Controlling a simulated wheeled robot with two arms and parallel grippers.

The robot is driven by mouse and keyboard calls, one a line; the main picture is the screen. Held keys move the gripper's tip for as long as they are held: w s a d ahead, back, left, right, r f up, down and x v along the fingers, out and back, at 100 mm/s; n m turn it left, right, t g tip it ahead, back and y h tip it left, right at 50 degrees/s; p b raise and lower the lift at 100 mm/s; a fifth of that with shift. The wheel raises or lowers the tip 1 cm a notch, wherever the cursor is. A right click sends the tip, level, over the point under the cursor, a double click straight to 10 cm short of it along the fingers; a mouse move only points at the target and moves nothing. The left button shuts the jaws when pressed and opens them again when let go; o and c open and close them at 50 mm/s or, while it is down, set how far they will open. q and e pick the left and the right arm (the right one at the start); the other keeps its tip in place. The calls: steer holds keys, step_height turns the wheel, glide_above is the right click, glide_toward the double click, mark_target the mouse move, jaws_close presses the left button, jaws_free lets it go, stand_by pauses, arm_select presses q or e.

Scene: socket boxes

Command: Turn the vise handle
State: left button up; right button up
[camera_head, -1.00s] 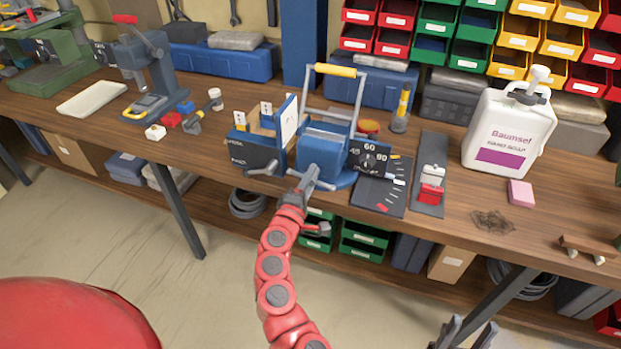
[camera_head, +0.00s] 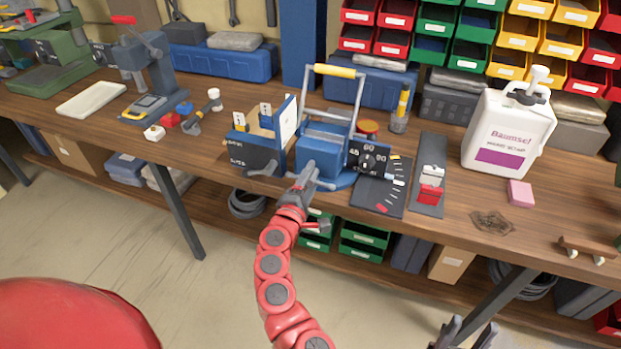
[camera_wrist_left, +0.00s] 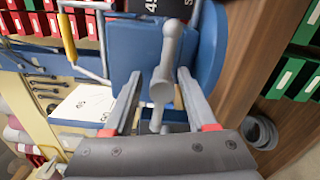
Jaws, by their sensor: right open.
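The blue vise (camera_head: 322,140) stands at the table's front edge in the head view, with a dial plate (camera_head: 369,158) on its right. Its grey bar handle (camera_wrist_left: 171,45) shows in the left wrist view, running nearly upright past a round hub. My left gripper (camera_head: 306,176) is at the front of the vise. In the left wrist view its two fingers (camera_wrist_left: 160,88) are apart, with the handle and hub between them and gaps on both sides. My right gripper (camera_head: 468,335) is open and empty at the bottom edge of the head view, away from the table.
A blue-sided open box (camera_head: 255,150) stands close left of the vise. A dark plate with a red block (camera_head: 431,192), a white canister (camera_head: 508,133) and a pink block (camera_head: 520,193) lie to the right. Table space in front of the canister is mostly clear.

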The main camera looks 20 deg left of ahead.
arm_select(q)
steer(key=shift+s+f, duration=0.1)
steer(key=shift+s, duration=0.2)
steer(key=s+p, duration=0.5)
steer(key=s, duration=1.2)
steer(key=shift+a, duration=0.3)
steer(key=shift+w, duration=0.1)
